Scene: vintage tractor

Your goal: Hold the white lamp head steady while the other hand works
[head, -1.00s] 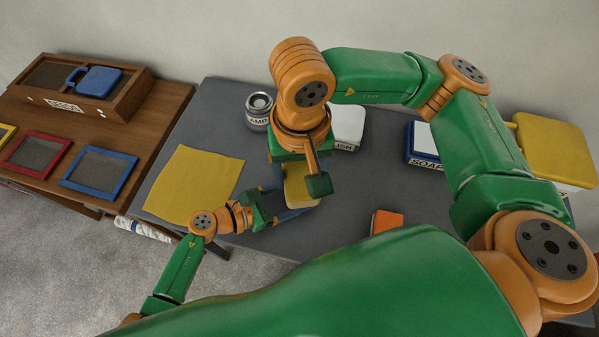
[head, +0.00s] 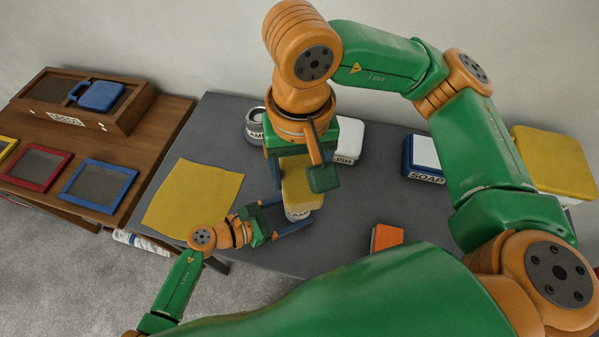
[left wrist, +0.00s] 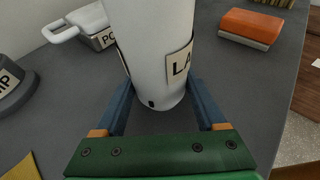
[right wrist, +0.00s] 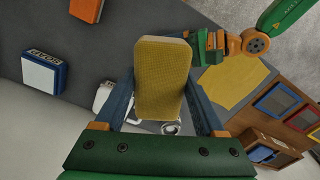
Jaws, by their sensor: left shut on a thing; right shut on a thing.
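The white lamp head (head: 300,213) is a white cylinder with a dark-lettered label. It fills the middle of the left wrist view (left wrist: 155,55), upright between the blue fingers. My left gripper (head: 290,214) is shut on it from the left, low on its body. My right gripper (right wrist: 162,100) is shut on a yellow block (right wrist: 162,80). In the head view the yellow block (head: 297,180) is over the lamp head and covers its top. I cannot tell whether the two touch. My right forearm hides most of the right fingers there.
A labelled can (head: 254,128) and a white box (head: 348,140) stand behind. A soap box (head: 424,155), a big yellow block (head: 552,158) and an orange block (head: 386,237) are to the right. A yellow cloth (head: 195,195) lies left, beside a wooden table (head: 165,125) with trays.

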